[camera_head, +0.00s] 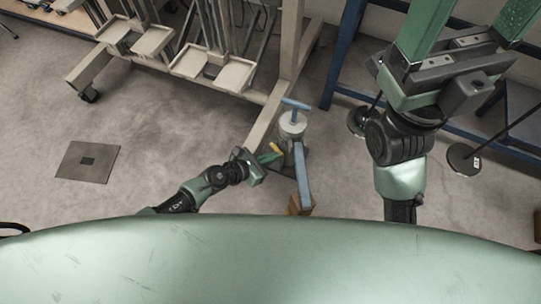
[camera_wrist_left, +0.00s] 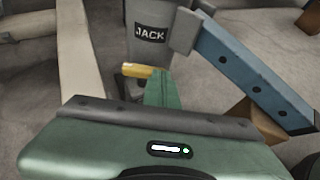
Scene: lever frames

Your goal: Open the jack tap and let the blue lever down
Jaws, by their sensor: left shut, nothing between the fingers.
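The grey jack (camera_head: 292,127) stands on the floor with a blue T-shaped top (camera_head: 296,104). Its "JACK" label (camera_wrist_left: 150,34) shows in the left wrist view. The yellow tap (camera_head: 275,148) sticks out from the jack's left side and also shows in the left wrist view (camera_wrist_left: 137,70). The blue lever (camera_head: 303,178) runs from the jack toward me; it crosses the right of the left wrist view (camera_wrist_left: 252,75). My left gripper (camera_head: 272,157) is shut and empty, its fingertips right by the tap; I cannot tell if they touch. My right gripper (camera_head: 470,25) is open and empty.
A wooden block (camera_head: 300,206) is at the lever's near end. A beige wheeled frame (camera_head: 185,75) stands behind and left. Blue rack legs (camera_head: 345,55) and round black bases (camera_head: 463,157) are right. Floor at left is clear around a flat plate (camera_head: 87,162).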

